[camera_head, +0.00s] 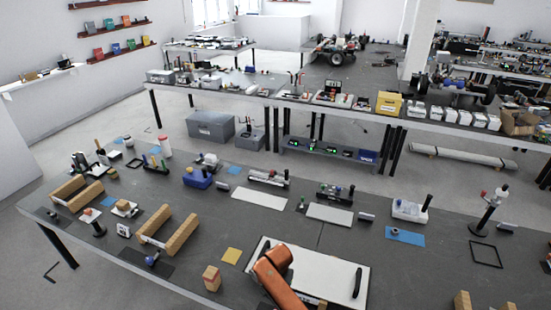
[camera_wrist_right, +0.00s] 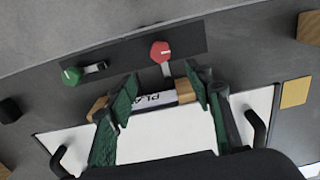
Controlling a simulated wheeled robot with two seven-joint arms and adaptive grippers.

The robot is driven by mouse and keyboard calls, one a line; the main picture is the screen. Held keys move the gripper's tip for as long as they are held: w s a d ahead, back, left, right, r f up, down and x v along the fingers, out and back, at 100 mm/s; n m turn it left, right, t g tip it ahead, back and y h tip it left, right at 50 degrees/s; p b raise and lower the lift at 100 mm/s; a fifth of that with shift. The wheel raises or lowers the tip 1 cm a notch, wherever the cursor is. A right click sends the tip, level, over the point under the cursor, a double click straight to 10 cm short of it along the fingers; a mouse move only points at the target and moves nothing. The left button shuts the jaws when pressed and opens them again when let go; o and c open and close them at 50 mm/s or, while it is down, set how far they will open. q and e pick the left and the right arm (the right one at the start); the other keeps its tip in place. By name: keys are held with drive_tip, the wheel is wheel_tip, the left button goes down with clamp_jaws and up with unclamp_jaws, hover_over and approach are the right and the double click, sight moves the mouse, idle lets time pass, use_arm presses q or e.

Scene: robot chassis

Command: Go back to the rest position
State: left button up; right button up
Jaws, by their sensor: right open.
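My right gripper (camera_wrist_right: 160,96) shows in the right wrist view, its two green-padded fingers spread wide apart. The right fingertips are hidden there. My left gripper is not in view.
In the head view, a wooden block (camera_head: 211,277) and a yellow square (camera_head: 232,255) lie left of the board. Several fixtures crowd the table.

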drive_tip(key=s+d+f+n+t+y, duration=0.1)
drive_tip(key=s+d+f, duration=0.2)
drive_tip(key=s+d, duration=0.45)
drive_tip(key=s+d+f+n+t+y, duration=0.1)
drive_tip(key=s+d+f, duration=0.2)
drive_tip(key=s+d, duration=0.45)
drive_tip(key=s+d+r+n+t+h, duration=0.15)
drive_tip(key=s+d+r, duration=0.25)
drive_tip(key=s+d, duration=0.5)
drive_tip(key=s+d+r+n+h, duration=0.1)
drive_tip(key=s+d+r+h, duration=0.1)
drive_tip(key=s+d+r, duration=0.55)
wheel_tip(320, 180, down, 40)
drive_tip(key=s+g+y+b, duration=0.1)
drive_tip(key=s+b, duration=0.2)
drive_tip(key=b, duration=0.5)
drive_tip(key=s+f+b, duration=0.3)
drive_tip(key=s+f, duration=0.6)
drive_tip(key=f, duration=0.3)
drive_tip(key=s+f+n+g+b, duration=0.1)
drive_tip(key=s+f+b, duration=0.2)
drive_tip(key=s+f, duration=0.7)
wheel_tip(320, 180, down, 3)
drive_tip(key=shift+s+d+f, duration=0.1)
drive_tip(key=shift+s+d, duration=0.1)
drive_tip(key=shift+d, duration=0.15)
